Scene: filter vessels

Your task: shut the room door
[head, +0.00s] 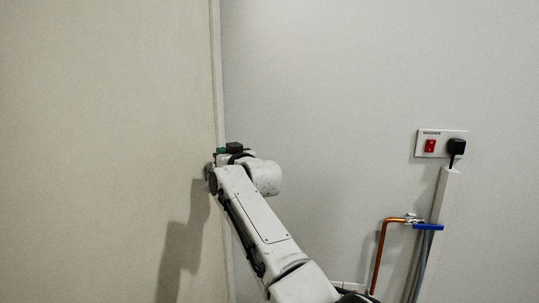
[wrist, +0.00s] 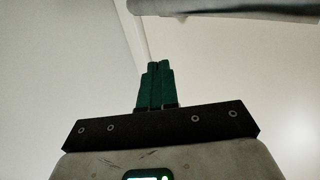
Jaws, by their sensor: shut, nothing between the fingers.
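A broad beige panel (head: 100,130), which looks like the room door, fills the left of the head view. A pale upright strip (head: 216,60) runs along its right edge. My gripper (head: 220,150) is beside this strip, at the end of my raised arm. In the wrist view its dark green fingers (wrist: 157,70) are together with nothing between them, pointing toward a pale strip (wrist: 132,30). I cannot tell whether the fingertips touch the panel. No door handle shows clearly.
A plain grey wall (head: 330,90) lies to the right. It carries a socket plate (head: 440,134) with a red switch and black plug, a white conduit (head: 446,195), and a copper pipe (head: 380,255) with a blue valve lever (head: 428,227). A blurred grey bar (wrist: 240,12) crosses the wrist view's top.

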